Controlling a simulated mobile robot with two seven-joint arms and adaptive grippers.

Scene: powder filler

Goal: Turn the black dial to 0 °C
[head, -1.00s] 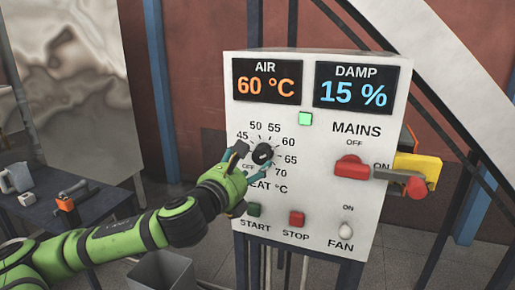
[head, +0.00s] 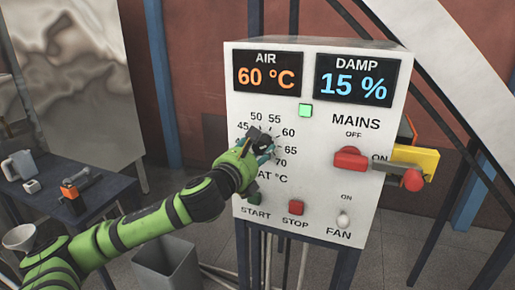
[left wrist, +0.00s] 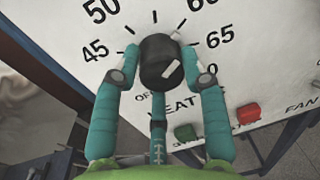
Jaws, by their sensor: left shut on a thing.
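The black dial (left wrist: 155,58) sits on the white panel amid a ring of marks reading 45, 50, 55, 60, 65, 70 and OFF, above the label HEAT °C. A white line crosses its face at a slant; I cannot tell which end is the pointer. No 0 mark shows. My left gripper (left wrist: 160,62) is shut on the dial, with one teal finger on each side. In the head view my left gripper (head: 262,143) covers most of the dial. The AIR display (head: 267,78) reads 60 °C. My right gripper is not in view.
The panel (head: 310,222) also bears a DAMP display (head: 354,85) reading 15 %, a lit green lamp (head: 306,111), a red MAINS handle (head: 350,158), START (head: 255,198) and STOP (head: 296,208) buttons, and a FAN switch (head: 343,219). A dark table (head: 105,190) stands at left.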

